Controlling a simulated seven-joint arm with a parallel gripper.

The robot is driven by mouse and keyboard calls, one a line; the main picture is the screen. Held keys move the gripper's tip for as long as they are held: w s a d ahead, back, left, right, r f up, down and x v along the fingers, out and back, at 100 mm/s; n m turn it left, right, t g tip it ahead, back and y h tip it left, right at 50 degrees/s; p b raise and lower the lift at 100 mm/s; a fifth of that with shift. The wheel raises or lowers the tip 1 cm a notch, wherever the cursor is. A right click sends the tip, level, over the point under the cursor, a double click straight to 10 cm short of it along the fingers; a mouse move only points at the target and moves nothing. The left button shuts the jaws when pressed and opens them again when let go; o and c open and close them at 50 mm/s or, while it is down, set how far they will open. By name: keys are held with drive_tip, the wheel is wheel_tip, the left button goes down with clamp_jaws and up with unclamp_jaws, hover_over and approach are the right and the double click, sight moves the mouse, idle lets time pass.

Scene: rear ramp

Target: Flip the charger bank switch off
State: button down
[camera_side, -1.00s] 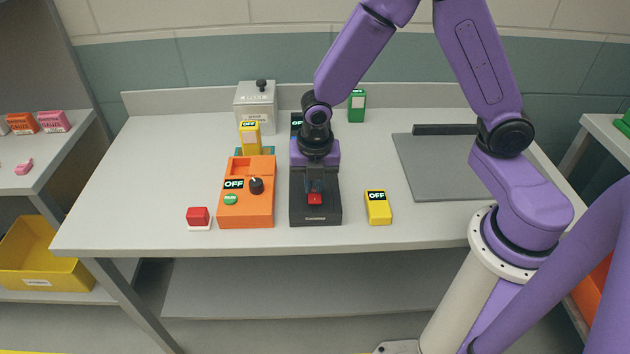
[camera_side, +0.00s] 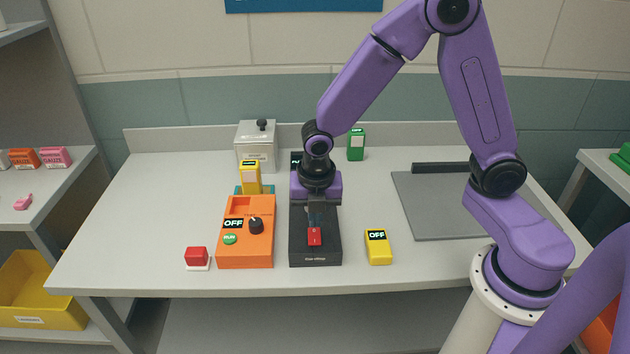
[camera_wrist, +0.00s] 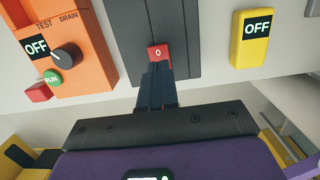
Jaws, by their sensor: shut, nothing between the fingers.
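The charger bank is a long dark grey box (camera_side: 300,249) on the bench, with a red switch (camera_side: 314,237) near its front end. In the wrist view the red switch (camera_wrist: 158,52) shows a white "0". My gripper (camera_side: 314,226) points down over the box. Its fingers are shut and empty, with the tips at the switch in the side view. In the wrist view the fingertips (camera_wrist: 157,68) overlap the switch's lower edge; I cannot tell whether they touch it. A small display at the box's back is mostly hidden by my gripper.
An orange unit (camera_side: 246,255) with a black knob stands left, with a red button block (camera_side: 196,257) beside it. A yellow "OFF" block (camera_side: 378,248) stands right. A lidded metal box (camera_side: 256,146) and green block (camera_side: 356,144) stand behind. A grey plate (camera_side: 440,210) lies farther right.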

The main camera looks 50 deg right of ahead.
sight(315, 231)
wheel_tip(315, 231, up, 11)
drive_tip(key=shift+s+a, duration=0.3)
drive_tip(key=shift+a, duration=0.05)
drive_tip(key=shift+r, duration=0.1)
idle(0.5)
idle(0.3)
drive_tip(key=f, duration=0.4)
drive_tip(key=d+f, duration=0.1)
drive_tip(key=f, duration=0.4)
drive_tip(key=w+f, duration=0.1)
drive_tip(key=f, duration=0.4)
drive_tip(key=shift+w+d, duration=0.1)
drive_tip(key=shift+d, duration=0.05)
